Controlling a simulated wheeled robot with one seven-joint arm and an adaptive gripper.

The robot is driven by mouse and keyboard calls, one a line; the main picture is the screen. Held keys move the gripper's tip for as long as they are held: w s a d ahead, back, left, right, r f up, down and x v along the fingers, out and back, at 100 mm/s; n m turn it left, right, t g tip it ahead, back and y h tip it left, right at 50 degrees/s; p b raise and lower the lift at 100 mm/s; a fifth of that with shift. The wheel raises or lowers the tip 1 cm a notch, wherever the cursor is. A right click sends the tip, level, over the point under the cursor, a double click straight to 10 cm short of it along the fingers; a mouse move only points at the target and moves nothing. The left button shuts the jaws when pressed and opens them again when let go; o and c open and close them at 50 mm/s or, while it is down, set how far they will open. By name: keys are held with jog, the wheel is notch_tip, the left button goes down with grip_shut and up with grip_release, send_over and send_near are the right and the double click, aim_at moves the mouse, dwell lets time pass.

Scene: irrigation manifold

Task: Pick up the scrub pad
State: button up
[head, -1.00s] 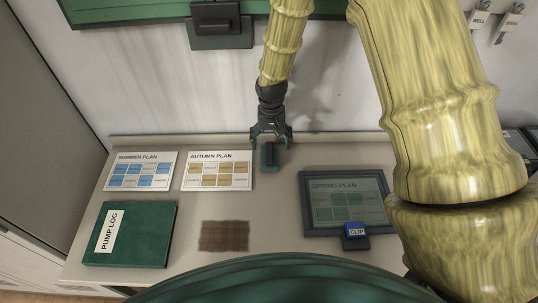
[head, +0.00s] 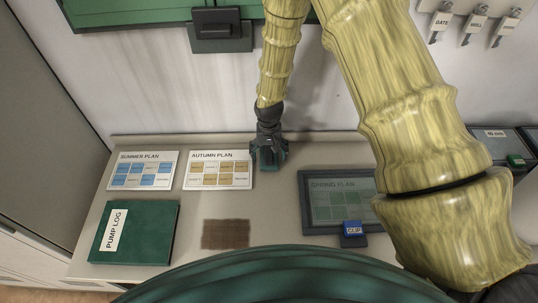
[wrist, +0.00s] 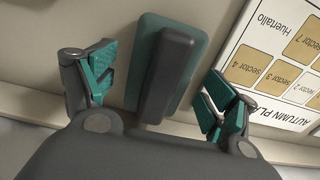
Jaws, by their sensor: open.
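The scrub pad (wrist: 168,72) appears to be the teal block with a dark grey raised grip, lying on the counter near the wall. In the head view the scrub pad (head: 268,161) is mostly hidden by my gripper (head: 268,154). In the wrist view my gripper (wrist: 158,88) is open, with one teal-padded finger on each side of the pad. Gaps show between both fingers and the pad, so it is not gripped. The pad sits slightly tilted between the fingers in that view.
The Autumn Plan card (head: 219,175) lies just left of the pad, with the Summer Plan card (head: 144,170) beyond.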

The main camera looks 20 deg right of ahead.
aim_at(269, 151)
jog(key=shift+c, duration=0.2)
jog(key=c, duration=1.1)
jog(key=shift+r+b, duration=0.7)
jog(key=shift+r, duration=0.2)
jog(key=shift+r+b, duration=0.45)
jog(key=shift+r, duration=0.4)
jog(key=s+b, duration=0.1)
jog(key=s, duration=0.4)
jog(key=s+r+b, duration=0.1)
jog(key=s+b, duration=0.1)
jog(key=s, duration=0.3)
jog(key=s+b, duration=0.1)
jog(key=s, duration=0.5)
jog(key=shift+a+r+b, duration=0.15)
jog(key=shift+r+b, duration=0.1)
jog(key=shift+b, duration=0.05)
